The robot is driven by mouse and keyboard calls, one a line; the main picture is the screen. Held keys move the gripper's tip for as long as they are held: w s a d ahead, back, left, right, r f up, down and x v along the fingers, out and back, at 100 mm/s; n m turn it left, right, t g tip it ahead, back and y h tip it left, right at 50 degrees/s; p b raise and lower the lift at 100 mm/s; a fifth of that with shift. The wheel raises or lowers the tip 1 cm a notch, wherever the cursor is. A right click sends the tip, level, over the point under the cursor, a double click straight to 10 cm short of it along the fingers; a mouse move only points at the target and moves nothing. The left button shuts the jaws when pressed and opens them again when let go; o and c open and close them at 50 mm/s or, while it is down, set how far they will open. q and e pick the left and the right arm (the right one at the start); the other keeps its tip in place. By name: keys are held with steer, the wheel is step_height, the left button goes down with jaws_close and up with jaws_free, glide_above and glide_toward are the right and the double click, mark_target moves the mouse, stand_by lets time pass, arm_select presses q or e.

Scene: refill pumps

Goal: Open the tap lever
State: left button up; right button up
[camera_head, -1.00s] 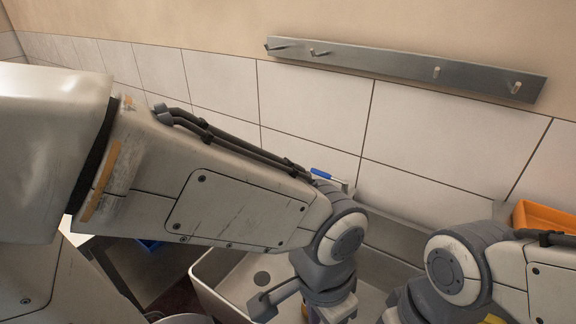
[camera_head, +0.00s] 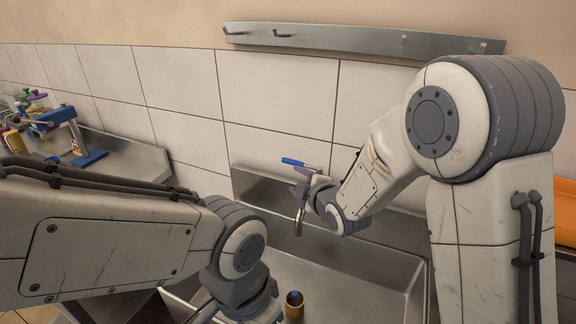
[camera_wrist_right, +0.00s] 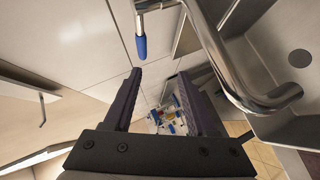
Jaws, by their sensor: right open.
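The tap lever (camera_head: 293,162) has a blue grip and sticks out to the left above the sink, by the wall. In the right wrist view its blue grip (camera_wrist_right: 140,47) lies just past the tip of the finger on the left, with no clear contact. The chrome tap spout (camera_wrist_right: 226,72) curves past the other finger. My right gripper (camera_wrist_right: 158,80) is open and empty, its dark fingers apart; in the head view it (camera_head: 300,190) is beside the tap, just below the lever. My left arm comes in low; its fingers do not show.
A counter (camera_head: 130,165) with several bottles and a blue-topped thing is at the left. An orange crate (camera_head: 565,205) is at the right. A hook rail (camera_head: 350,40) is on the wall.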

mark_target(291, 160)
steer(key=w+p, duration=0.1)
steer(key=w, duration=0.2)
steer(key=w+a+n+t+p, duration=0.1)
steer(key=w, duration=0.3)
steer(key=w+a+n+t+p, duration=0.1)
steer(key=w, duration=0.3)
steer(key=shift+w+f+y, duration=0.1)
steer(key=shift+f+y, duration=0.2)
steer(key=shift+f, duration=0.05)
steer(key=shift+x, duration=0.85)
jaws_close()
steer(key=shift+f, duration=0.1)
